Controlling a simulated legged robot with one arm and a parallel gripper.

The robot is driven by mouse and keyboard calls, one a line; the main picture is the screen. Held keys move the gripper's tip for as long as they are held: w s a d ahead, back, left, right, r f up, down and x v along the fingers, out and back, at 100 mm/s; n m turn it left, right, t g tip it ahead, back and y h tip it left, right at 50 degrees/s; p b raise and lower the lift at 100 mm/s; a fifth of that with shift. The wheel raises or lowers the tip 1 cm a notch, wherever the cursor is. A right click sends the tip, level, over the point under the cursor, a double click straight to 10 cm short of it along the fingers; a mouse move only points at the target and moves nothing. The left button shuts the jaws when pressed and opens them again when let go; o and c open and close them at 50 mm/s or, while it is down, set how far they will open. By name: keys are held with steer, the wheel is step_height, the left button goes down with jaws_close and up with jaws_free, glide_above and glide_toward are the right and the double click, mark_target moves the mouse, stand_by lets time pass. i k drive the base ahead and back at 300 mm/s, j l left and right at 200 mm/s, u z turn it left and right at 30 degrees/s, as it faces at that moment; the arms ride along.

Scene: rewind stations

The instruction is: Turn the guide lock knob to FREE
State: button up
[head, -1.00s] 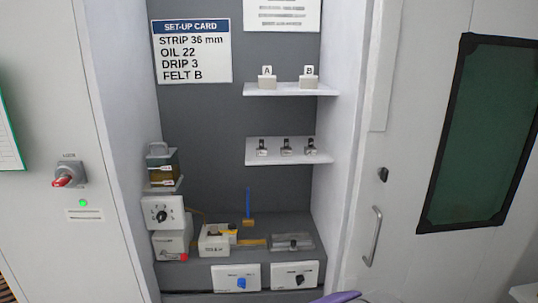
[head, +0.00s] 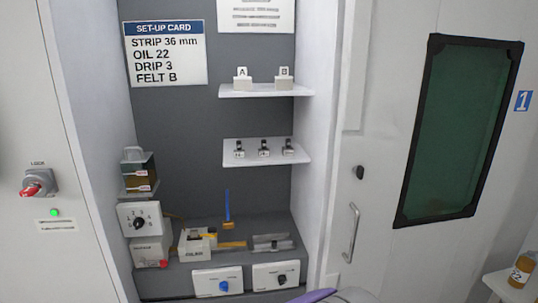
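Two white panels sit side by side on the front of the bench in the alcove. The left panel carries a blue knob (head: 224,286) and the right panel a black knob (head: 282,279). Their lettering is too small to read, so I cannot tell which is the guide lock knob or where FREE is marked. Another black knob (head: 140,223) is on a white dial box at the left. A purple and grey part, likely of my arm, shows at the bottom edge. My gripper's fingers are not in view.
A red-handled switch marked LOCK (head: 38,184) is on the left cabinet, above a green light (head: 54,212). Shelves (head: 265,92) hold blocks A and B. A door with a handle (head: 351,232) is at the right. A bottle (head: 522,268) stands far right.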

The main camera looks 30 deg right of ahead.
mark_target(281, 278)
steer(key=z, duration=0.75)
steer(key=i+l+u, duration=0.1)
steer(key=l, duration=0.55)
steer(key=i+l+u, duration=0.15)
steer(key=l, duration=0.55)
steer(key=k, duration=0.05)
